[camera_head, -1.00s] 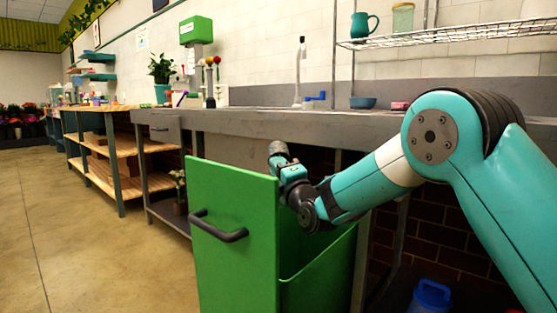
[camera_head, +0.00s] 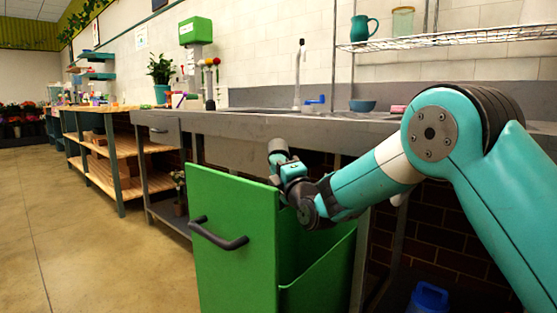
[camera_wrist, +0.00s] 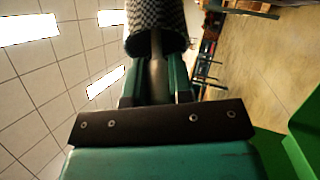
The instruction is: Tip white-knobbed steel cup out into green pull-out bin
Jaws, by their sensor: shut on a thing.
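In the wrist view my gripper (camera_wrist: 157,85) is shut on a pale narrow part that runs into the cup (camera_wrist: 156,28), which has a dark checkered surface. The cup lies over on its side in that view; its contents and white knob cannot be made out. The green pull-out bin (camera_head: 232,215) stands open below my gripper, its hollow partly visible behind the front panel.
A blue container (camera_head: 429,298) stands low at the right. The floor (camera_head: 110,250) at the left is clear.

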